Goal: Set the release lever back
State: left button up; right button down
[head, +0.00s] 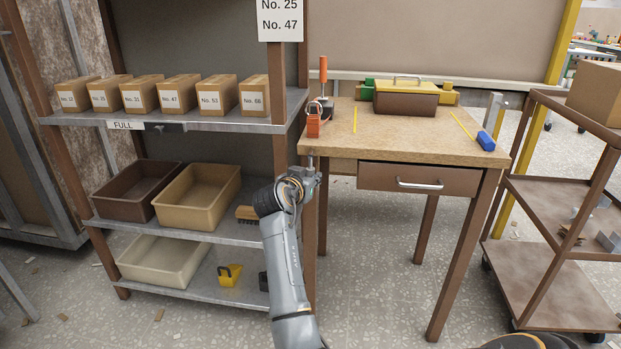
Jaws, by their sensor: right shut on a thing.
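An upright orange handle (323,69) on a dark base stands on the bench's left end, above and apart from my gripper.
The workbench (400,135) carries a brown box with a yellow lid (405,98), an orange block (313,124) and a blue-ended tool (486,141). The shelf (200,123) at left holds cartons and bins. A brown cart (560,190) stands at right. Floor under the bench is clear.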

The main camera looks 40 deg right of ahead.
jog(key=c, duration=1.2)
grip_release()
jog(key=v, duration=0.7)
jog(key=shift+s+a+r, duration=0.1)
jog(key=shift+a, duration=0.1)
